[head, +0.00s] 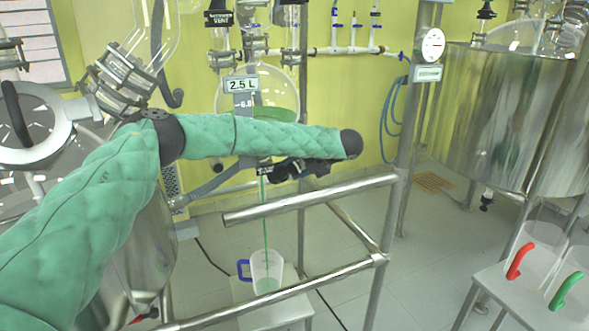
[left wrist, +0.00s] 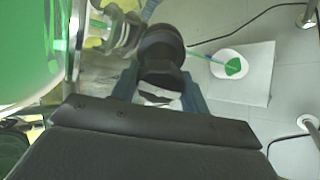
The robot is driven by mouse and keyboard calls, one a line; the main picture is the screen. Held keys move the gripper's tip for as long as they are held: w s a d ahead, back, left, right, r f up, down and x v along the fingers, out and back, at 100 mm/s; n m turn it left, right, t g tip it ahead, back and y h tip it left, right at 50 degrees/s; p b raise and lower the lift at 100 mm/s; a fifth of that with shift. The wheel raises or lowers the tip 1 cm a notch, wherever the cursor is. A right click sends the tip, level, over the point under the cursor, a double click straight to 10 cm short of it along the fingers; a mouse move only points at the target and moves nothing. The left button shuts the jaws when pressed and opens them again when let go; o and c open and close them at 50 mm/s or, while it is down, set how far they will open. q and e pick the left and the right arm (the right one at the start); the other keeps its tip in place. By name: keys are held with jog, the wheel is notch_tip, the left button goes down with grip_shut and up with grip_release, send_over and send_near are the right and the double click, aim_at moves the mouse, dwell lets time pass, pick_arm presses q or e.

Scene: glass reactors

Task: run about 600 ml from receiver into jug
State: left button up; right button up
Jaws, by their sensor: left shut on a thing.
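The receiver (head: 285,84) is a round glass vessel holding green liquid, partly hidden behind my left arm; a "2.5 L" label shows in front. Its green side fills the upper left of the left wrist view (left wrist: 28,55). My left gripper (head: 284,170) is at the outlet below it, shut on the dark valve handle (left wrist: 160,48). A thin green stream falls from the outlet into the jug (head: 267,266). The jug is clear with a blue handle, upright, with green liquid low inside. It also shows in the left wrist view (left wrist: 222,70). My right gripper is not in view.
The jug stands on a white stand (head: 243,291) behind steel rails (head: 310,198). Two other jugs, with a red handle (head: 519,261) and a green handle (head: 566,290), stand on a table at right. A large steel tank (head: 490,115) is behind them.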

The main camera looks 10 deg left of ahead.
pick_arm(q)
jog(key=o, duration=1)
jog(key=shift+d, duration=0.1)
jog(key=b+v, duration=0.1)
jog(key=v, duration=0.6)
jog(key=shift+d+r, duration=0.2)
jog(key=shift+d, duration=0.1)
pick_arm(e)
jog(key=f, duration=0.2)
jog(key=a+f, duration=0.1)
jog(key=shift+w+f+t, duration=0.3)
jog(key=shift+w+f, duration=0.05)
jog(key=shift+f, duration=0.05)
pick_arm(q)
jog(key=shift+s, duration=0.1)
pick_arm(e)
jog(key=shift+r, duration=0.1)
